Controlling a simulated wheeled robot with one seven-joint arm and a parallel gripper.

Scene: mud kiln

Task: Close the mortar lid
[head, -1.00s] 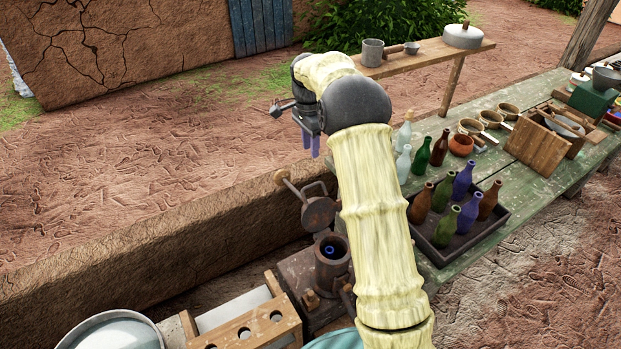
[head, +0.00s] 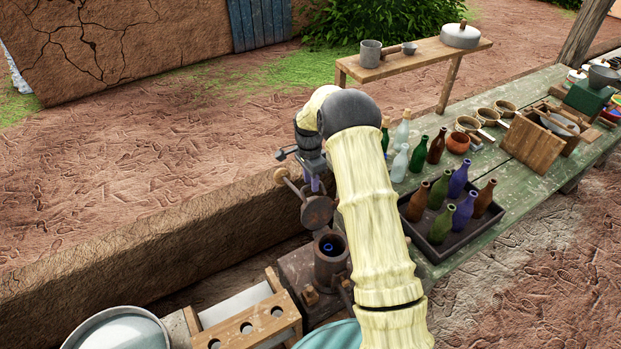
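The mortar (head: 330,262) is a dark brown metal cylinder with an open top, standing low in the middle of the head view. Something small and blue shows inside its mouth. Its round lid (head: 317,212) stands raised above and behind the mouth, tilted up, with a rod ending in a tan knob (head: 280,175) at its upper left. My gripper (head: 315,184) points down right at the lid's upper edge. A purple finger shows there, partly covered. I cannot tell whether it touches the lid or how far apart the fingers are.
A green plank table (head: 420,268) at right carries a dark tray (head: 432,250) of several bottles, plus loose bottles and pots. A wooden rack with holes (head: 245,325) and a metal basin (head: 115,330) stand at lower left. A mud ledge (head: 150,265) runs behind the mortar.

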